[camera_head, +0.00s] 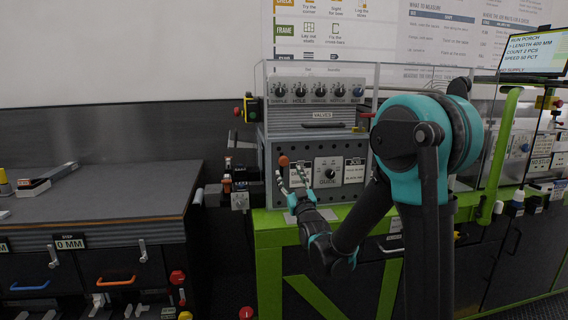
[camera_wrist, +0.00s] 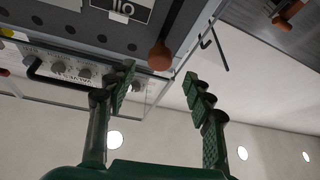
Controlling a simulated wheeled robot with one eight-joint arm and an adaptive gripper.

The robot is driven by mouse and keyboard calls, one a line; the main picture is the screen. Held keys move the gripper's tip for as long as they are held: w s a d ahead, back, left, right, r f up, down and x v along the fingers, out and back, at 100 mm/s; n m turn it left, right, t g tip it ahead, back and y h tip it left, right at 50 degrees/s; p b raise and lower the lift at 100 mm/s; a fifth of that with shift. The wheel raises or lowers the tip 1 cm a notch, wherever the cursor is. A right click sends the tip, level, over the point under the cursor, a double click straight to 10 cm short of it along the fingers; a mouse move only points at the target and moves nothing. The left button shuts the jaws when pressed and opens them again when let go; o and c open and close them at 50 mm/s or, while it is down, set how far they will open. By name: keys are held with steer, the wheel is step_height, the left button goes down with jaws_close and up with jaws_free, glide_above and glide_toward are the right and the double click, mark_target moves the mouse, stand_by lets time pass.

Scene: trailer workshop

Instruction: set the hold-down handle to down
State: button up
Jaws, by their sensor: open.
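An orange-brown ball knob (camera_head: 284,160) stands at the upper left of the grey control panel (camera_head: 345,201). It looks like the hold-down handle, but I see no readable label naming it. In the wrist view, which is rolled over, the knob (camera_wrist: 160,55) hangs on a short stem at the panel's edge. My gripper (camera_head: 292,180) is open and empty just below the knob in the head view. In the wrist view, my gripper's (camera_wrist: 158,78) two green fingers stand apart on either side of the knob's line. I see no contact; the depth gap is unclear.
A dial (camera_head: 330,173) sits on the panel right of the knob. Above are the valve box (camera_head: 315,121) with several knobs and a clear guard (camera_head: 415,76). A grey-topped bench (camera_head: 110,193) with drawers stands left. An orange-brown handle (camera_wrist: 289,15) shows at the wrist view's top right.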

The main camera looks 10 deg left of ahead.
mark_target(285, 163)
steer(key=x, duration=0.7)
steer(key=shift+w+r, duration=0.15)
steer(key=shift+w, duration=0.1)
jaws_close()
